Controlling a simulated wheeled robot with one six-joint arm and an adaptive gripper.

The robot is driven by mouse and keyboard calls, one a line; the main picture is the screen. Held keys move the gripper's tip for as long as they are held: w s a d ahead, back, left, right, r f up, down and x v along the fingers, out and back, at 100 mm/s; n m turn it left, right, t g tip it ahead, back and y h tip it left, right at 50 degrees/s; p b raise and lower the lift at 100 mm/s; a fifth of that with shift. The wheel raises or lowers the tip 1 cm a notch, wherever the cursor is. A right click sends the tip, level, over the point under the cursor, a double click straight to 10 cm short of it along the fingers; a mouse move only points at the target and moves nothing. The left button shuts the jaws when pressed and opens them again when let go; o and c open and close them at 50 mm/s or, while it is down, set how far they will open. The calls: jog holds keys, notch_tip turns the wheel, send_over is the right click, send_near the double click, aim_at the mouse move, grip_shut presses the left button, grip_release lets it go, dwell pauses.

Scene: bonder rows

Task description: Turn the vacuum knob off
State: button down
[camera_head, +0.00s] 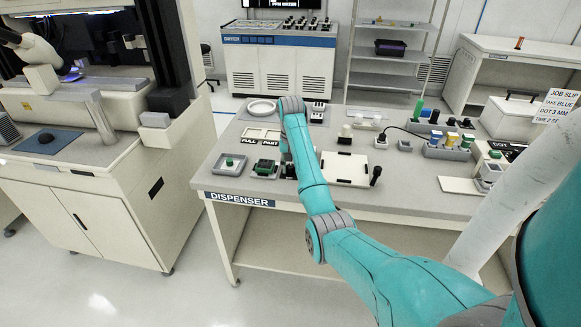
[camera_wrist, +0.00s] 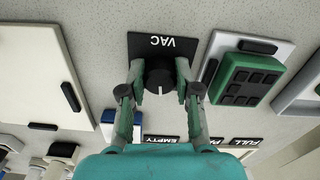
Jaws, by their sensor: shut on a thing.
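The vacuum knob (camera_wrist: 159,80) is a dark round knob with a white pointer line, on a dark plate labelled VAC (camera_wrist: 163,43). In the wrist view the label appears upside down and the pointer line points toward the bottom of the picture. My gripper (camera_wrist: 158,88) is shut on the knob, with one finger on each side of it. In the head view my arm reaches over the dispenser table (camera_head: 235,187), and my gripper and the knob are largely hidden behind the arm.
A green block with dark pads (camera_wrist: 245,78) sits on a pale plate close to the right finger in the wrist view. A white panel with a black handle (camera_wrist: 40,75) lies to the left.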

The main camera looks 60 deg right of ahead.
jog(key=n, duration=0.3)
jog(key=shift+n, duration=2.1)
jog(key=c, duration=0.8)
grip_release()
